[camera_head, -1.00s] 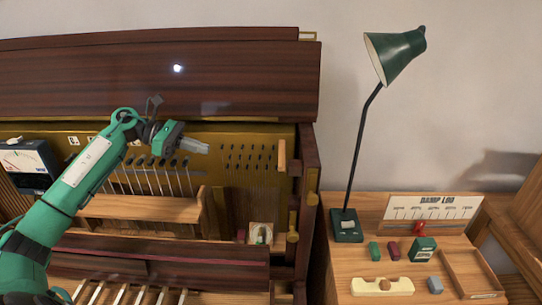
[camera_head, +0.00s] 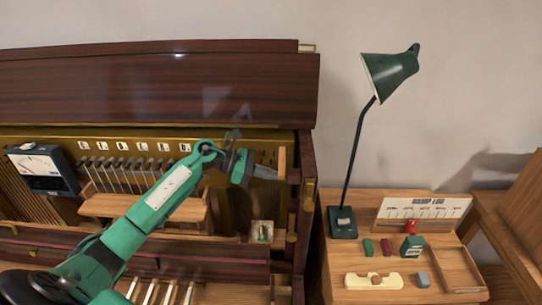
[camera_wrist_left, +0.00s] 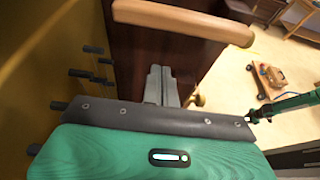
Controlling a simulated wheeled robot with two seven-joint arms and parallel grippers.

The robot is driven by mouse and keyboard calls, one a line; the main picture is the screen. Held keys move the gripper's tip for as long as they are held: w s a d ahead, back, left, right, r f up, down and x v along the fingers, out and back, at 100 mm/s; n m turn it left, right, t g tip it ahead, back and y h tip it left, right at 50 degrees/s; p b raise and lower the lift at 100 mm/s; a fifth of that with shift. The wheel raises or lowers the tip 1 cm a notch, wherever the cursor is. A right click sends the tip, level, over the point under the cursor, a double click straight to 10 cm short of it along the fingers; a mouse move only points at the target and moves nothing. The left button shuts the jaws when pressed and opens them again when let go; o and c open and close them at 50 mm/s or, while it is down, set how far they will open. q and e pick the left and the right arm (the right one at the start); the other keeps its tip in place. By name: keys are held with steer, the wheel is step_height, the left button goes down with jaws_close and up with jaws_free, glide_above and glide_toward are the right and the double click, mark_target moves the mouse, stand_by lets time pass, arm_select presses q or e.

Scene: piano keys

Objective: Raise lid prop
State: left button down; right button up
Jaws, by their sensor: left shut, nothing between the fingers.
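The lid prop looks to be the short upright wooden bar (camera_head: 282,162) at the right end of the piano's open interior. In the left wrist view a wooden bar (camera_wrist_left: 180,17) with a rounded brass-coloured end crosses the top, just beyond the fingertips. My left gripper (camera_head: 272,174) is shut and empty, pointing right at the bar's lower part. Its grey fingers (camera_wrist_left: 161,75) show together in the wrist view, close to the bar; I cannot tell whether they touch it. The dark wooden lid (camera_head: 160,90) stands raised behind. My right gripper is out of view.
A wooden rail (camera_head: 145,207) and several hammers stand left of my gripper. A meter (camera_head: 42,168) sits at far left. The piano's side wall (camera_head: 306,160) bounds the right. Beyond it, a desk holds a green lamp (camera_head: 390,75) and small items.

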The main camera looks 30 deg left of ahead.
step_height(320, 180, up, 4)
steer(key=p, duration=0.3)
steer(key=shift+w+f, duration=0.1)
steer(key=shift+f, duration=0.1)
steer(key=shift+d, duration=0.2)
